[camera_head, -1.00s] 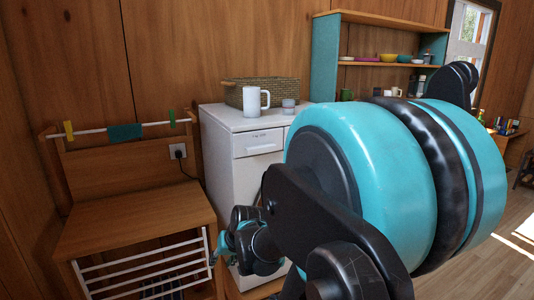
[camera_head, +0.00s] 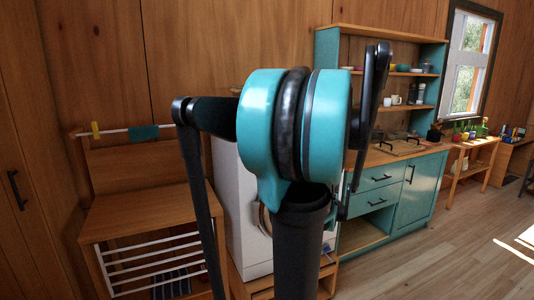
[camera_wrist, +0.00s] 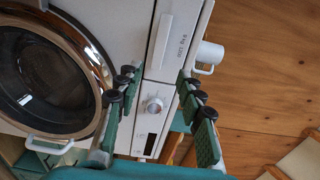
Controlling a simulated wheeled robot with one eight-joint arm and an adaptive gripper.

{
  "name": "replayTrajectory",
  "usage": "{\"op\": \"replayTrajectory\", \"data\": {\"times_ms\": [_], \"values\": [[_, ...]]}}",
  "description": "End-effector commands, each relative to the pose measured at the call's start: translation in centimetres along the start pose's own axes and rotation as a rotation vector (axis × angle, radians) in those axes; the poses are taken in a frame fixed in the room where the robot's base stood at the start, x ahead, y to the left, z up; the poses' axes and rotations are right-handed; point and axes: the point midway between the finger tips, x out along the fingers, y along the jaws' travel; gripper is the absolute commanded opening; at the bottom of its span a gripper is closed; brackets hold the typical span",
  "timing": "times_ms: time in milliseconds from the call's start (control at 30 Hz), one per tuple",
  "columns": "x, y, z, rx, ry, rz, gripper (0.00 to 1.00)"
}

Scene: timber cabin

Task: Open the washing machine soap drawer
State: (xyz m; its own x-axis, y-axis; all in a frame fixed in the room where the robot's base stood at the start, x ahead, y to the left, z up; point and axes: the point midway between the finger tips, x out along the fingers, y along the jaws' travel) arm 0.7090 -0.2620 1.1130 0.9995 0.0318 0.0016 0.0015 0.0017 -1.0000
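The white washing machine (camera_head: 232,205) stands behind my arm in the head view, which hides most of its front. In the wrist view it appears turned on its side, with its round door (camera_wrist: 50,75) at the left. The soap drawer (camera_wrist: 176,42), a white panel with small lettering, is at the top centre and looks closed, flush with the control panel. The control knob (camera_wrist: 152,106) lies below it, between my fingers. My gripper (camera_wrist: 157,74) is open and empty, its fingertips spread in front of the panel near the drawer. Whether they touch is not clear.
A white mug (camera_wrist: 208,57) stands on the machine's top, close to the right finger. A wooden bench with a white rack (camera_head: 140,215) is at the left. A teal cabinet (camera_head: 415,190) stands at the right, with open floor (camera_head: 440,255) before it.

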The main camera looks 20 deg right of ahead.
Motion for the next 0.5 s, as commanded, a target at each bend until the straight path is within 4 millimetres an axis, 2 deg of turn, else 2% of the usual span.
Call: {"op": "replayTrajectory", "data": {"times_ms": [500], "values": [[10.3, 0.1, 0.2, -0.001, -0.005, 0.002, 0.38]]}}
